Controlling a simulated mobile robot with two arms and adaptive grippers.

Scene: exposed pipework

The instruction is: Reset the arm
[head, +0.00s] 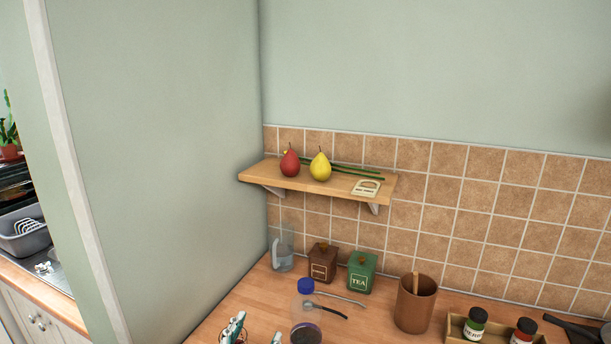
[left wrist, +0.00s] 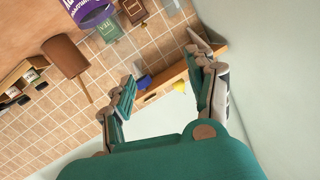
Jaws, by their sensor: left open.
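My left gripper (head: 255,335) shows at the bottom edge of the head view, only its green fingertips visible above the counter. In the left wrist view the left gripper (left wrist: 165,92) has its two green and brown fingers spread wide, with nothing held between them. Beyond the fingers, that view shows the tiled wall and the wooden shelf (left wrist: 170,76) at a tilt. My right gripper is in neither view.
The shelf (head: 225,178) holds a red pear (head: 289,163) and a yellow pear (head: 320,167). Below stand a brown tin (head: 322,264), a green tea tin (head: 361,272), a blue-capped jar (head: 306,310) and a brown pot (head: 414,304). A wall (head: 160,150) rises at left.

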